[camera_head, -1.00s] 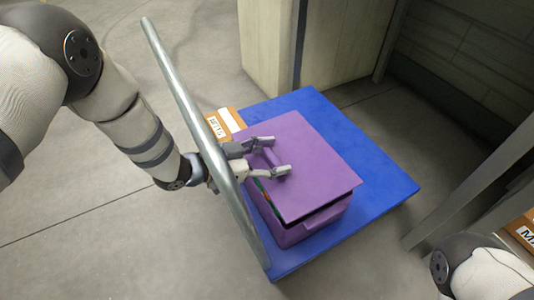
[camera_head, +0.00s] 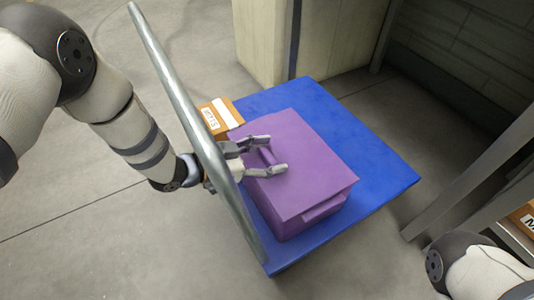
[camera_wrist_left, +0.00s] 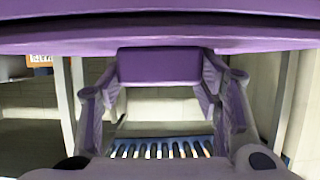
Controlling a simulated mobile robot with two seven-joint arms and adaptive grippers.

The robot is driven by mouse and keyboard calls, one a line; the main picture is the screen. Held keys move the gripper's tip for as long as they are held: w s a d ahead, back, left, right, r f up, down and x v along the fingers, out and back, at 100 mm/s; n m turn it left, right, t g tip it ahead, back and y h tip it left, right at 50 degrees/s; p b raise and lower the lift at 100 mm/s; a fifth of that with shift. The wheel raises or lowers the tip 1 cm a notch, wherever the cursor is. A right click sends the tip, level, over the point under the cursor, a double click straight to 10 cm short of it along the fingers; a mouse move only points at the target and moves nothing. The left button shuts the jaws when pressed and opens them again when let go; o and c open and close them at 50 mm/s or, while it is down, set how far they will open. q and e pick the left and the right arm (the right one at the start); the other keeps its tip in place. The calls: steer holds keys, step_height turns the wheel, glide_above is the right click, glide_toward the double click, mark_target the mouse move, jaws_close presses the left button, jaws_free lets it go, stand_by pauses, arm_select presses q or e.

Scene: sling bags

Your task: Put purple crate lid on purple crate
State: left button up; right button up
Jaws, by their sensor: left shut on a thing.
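The purple crate lid (camera_head: 318,168) covers the top of the purple crate (camera_head: 284,226). My left gripper (camera_head: 277,154) is shut on the lid's handle (camera_head: 266,156), near the lid's left part. In the left wrist view the handle (camera_wrist_left: 158,66) shows between the two fingers, with the lid as a purple band (camera_wrist_left: 250,40) above. The crate's far sides are hidden. My right arm enters at the lower right of the head view, but its gripper is out of view.
The crate stands on a blue cart deck (camera_head: 376,165). A grey metal bar (camera_head: 190,100), probably the cart's handle, crosses in front of my left forearm. An orange labelled box (camera_head: 222,114) sits behind the crate. Another orange box (camera_head: 525,218) is at the right edge.

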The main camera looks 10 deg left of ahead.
arm_select(q)
steer(key=shift+f, duration=0.3)
arm_select(e)
steer(key=shift+f, duration=0.15)
arm_select(q)
steer(key=o, duration=1.3)
